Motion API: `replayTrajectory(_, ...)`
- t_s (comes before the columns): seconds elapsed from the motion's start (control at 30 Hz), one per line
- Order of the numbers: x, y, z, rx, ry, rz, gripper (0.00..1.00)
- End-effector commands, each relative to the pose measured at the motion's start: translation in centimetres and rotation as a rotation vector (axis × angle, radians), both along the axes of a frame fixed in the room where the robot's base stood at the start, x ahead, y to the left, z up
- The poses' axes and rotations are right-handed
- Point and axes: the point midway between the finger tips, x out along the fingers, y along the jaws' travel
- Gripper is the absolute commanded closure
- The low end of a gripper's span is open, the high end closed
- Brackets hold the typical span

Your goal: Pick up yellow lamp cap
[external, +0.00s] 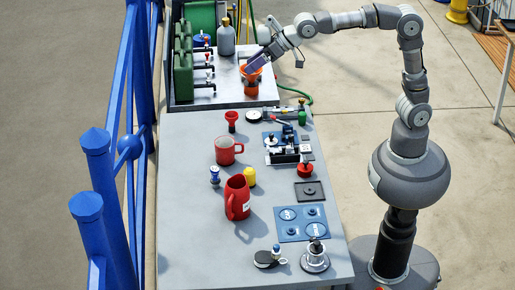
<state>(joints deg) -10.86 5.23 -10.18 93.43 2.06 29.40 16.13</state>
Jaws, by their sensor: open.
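The yellow lamp cap (249,177) is most likely the small yellow cylinder on the grey table, upright, just behind the red jug (237,197) and partly hidden by it. My gripper (256,63) is far from it, at the back of the bench over an orange funnel-like cup (250,85). The fingers are small in this view, and I cannot tell whether they touch the cup. Nothing is clearly held. The gripper is open.
A red mug (226,150) and a small blue-and-white piece (214,174) stand near the cap. A red funnel (231,120) is behind. A blue panel (300,222) and black mechanism (283,150) lie to the right. Blue railing (120,110) borders the left. The front-left table area is clear.

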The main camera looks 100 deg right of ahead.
Motion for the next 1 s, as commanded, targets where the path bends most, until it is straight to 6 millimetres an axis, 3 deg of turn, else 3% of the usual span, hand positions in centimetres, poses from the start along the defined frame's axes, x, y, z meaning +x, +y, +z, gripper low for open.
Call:
replayTrajectory(0.03,1.9,1.1,-6.4,0.022,0.112,-0.032,0.24)
replayTrajectory(0.1,3.1,2.1,-14.8,0.044,0.24,-0.099,0.24)
replayTrajectory(0.2,2.8,2.8,-25.0,0.035,0.384,-0.198,0.24)
replayTrajectory(0.3,1.4,2.7,-32.2,0.006,0.477,-0.281,0.24)
replayTrajectory(0.33,0.9,2.5,-33.8,-0.002,0.495,-0.301,0.24)
replayTrajectory(0.4,0.1,2.2,-36.4,-0.02,0.526,-0.337,0.24)
replayTrajectory(0.5,-0.5,2.0,-38.4,-0.033,0.544,-0.362,0.24)
replayTrajectory(1.0,2.2,1.0,-44.7,-0.034,0.547,-0.367,0.24)
